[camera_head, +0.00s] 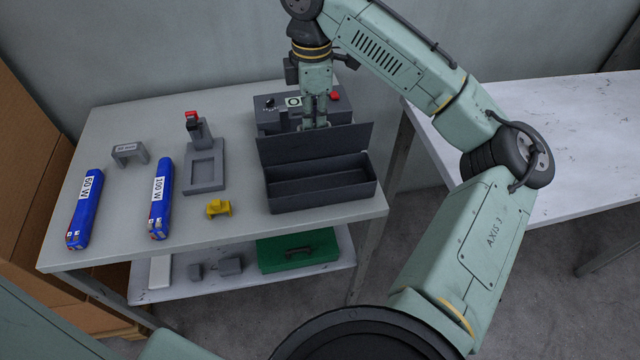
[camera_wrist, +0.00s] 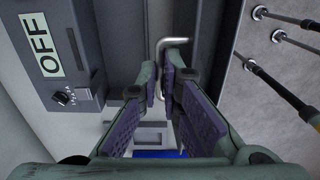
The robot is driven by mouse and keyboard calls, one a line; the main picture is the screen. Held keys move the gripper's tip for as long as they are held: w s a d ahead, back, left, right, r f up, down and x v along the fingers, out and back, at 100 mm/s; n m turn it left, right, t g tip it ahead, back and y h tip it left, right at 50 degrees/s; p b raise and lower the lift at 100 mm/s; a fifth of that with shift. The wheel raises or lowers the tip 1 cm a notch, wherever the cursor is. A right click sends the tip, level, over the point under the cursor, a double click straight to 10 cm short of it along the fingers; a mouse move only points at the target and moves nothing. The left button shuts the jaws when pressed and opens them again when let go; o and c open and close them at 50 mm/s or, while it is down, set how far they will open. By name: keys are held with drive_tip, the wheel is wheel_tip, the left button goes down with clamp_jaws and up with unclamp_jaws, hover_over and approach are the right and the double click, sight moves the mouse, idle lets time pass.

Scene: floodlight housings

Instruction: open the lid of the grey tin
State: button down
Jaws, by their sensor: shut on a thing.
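The grey tin (camera_head: 320,200) stands at the right front of the table, its inside showing dark and empty. Its lid (camera_head: 280,150) stands about upright along the tin's rear edge. My gripper (camera_head: 316,124) is at the lid's upper edge, with its fingertips partly hidden behind the lid. In the wrist view my gripper (camera_wrist: 165,85) is nearly closed, with its dark pads on either side of a bent metal handle (camera_wrist: 174,41). It is shut on this handle of the lid.
A grey control box (camera_head: 268,116) with a dial and red button stands close behind the lid. Left are a grey fixture (camera_head: 205,172), a yellow part (camera_head: 218,208), two blue packs (camera_head: 161,195) (camera_head: 85,208) and a grey bracket (camera_head: 129,152). A green case (camera_head: 298,250) lies below.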

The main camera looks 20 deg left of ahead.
drive_tip(key=shift+w+a+f, duration=0.1)
drive_tip(key=shift+w+a, duration=0.1)
drive_tip(key=shift+w, duration=0.1)
drive_tip(key=shift+w+a+f, duration=0.1)
drive_tip(key=shift+w+a, duration=0.05)
drive_tip(key=shift+w, duration=0.1)
drive_tip(key=shift+w+a, duration=0.1)
idle(0.7)
drive_tip(key=shift+w+a+f, duration=0.2)
drive_tip(key=shift+w+f, duration=0.1)
drive_tip(key=shift+w, duration=0.05)
drive_tip(key=c, duration=2)
unclamp_jaws()
drive_tip(key=shift+c, duration=0.2)
